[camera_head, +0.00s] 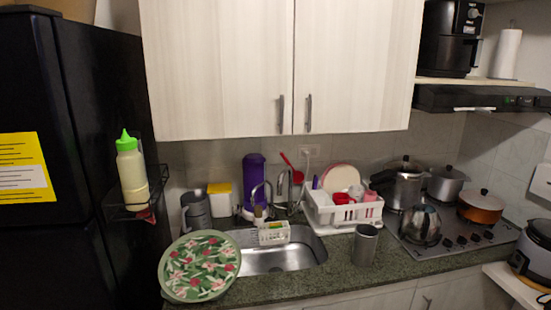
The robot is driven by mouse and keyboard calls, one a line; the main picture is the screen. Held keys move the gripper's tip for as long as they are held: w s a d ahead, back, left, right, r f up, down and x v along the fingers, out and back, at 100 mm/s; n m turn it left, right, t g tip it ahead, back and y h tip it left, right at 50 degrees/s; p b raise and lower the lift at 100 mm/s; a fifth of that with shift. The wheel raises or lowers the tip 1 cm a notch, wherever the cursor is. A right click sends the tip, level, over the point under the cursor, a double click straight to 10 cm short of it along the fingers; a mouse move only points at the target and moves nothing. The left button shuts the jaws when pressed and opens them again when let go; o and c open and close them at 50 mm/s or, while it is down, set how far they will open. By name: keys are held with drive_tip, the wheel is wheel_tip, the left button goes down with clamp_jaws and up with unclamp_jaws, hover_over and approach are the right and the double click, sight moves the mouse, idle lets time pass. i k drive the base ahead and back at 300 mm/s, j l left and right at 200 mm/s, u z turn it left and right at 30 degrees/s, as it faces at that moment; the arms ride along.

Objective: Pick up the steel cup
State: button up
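A steel cup (365,246), a plain grey cylinder, stands upright on the dark green counter (345,280) near its front edge. It is right of the sink and left of the stove, and nothing touches it. My gripper is not in view.
A white dish rack (344,216) with cups and plates stands behind the cup. A steel kettle (420,225) is on the stove (462,240) to the right. The sink (280,258) and a round floral tray (199,266) are to the left. Cabinets (217,70) hang above.

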sight(364, 246)
drive_tip(key=i+l+z, duration=0.1)
drive_tip(key=i+l, duration=0.4)
drive_tip(key=l, duration=0.15)
drive_tip(key=i+l+z, duration=0.1)
drive_tip(key=i+l, duration=0.4)
drive_tip(key=l, duration=0.1)
